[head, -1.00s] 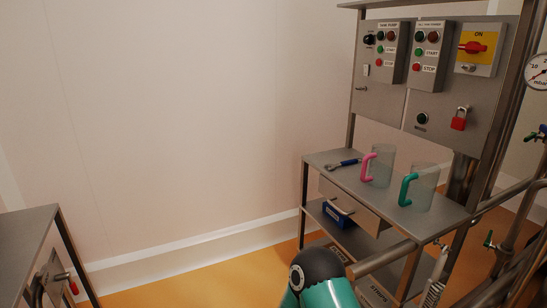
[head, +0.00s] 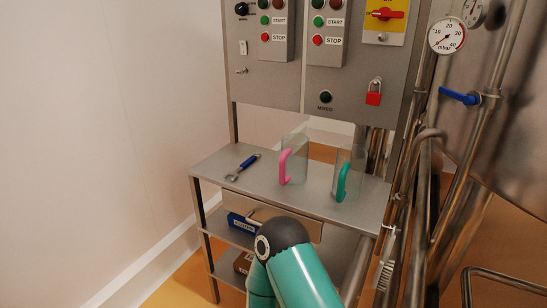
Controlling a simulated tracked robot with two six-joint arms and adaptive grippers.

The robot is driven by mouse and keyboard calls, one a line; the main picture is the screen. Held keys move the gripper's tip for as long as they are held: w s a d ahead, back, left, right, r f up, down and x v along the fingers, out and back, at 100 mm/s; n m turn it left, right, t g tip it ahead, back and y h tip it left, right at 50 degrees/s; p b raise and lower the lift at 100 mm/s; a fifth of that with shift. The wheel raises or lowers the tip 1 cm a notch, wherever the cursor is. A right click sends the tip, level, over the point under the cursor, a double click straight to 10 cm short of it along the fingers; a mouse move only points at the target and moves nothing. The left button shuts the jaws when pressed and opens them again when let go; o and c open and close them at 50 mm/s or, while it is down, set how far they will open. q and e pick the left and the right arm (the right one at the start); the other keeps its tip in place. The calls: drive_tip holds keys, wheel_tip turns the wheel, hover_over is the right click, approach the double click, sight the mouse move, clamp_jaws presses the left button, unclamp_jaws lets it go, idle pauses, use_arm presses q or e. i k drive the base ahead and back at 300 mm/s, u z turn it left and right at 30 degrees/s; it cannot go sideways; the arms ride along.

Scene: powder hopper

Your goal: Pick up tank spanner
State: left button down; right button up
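The tank spanner (head: 243,167) lies flat on the left part of the steel bench top (head: 218,162). It has a blue handle at its far right end and a metal head towards the near left. Nothing covers it. Neither of my grippers shows in the head view. Only a teal link of one of my arms with a dark cap is seen at the bottom centre, in front of the lower part of the bench.
Clear jugs with a pink handle (head: 285,167) and a green handle (head: 343,182) stand right of the spanner. Below are a drawer (head: 309,228) and a blue box (head: 242,223). A control panel (head: 280,85) rises behind; pipes (head: 403,175) crowd the right.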

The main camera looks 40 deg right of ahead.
sight(248, 161)
drive_tip(key=z, duration=0.3)
drive_tip(key=i, duration=1.05)
drive_tip(key=z, duration=0.35)
drive_tip(key=k, duration=0.95)
drive_tip(key=z, duration=0.2)
drive_tip(key=i, duration=0.95)
drive_tip(key=u, duration=0.05)
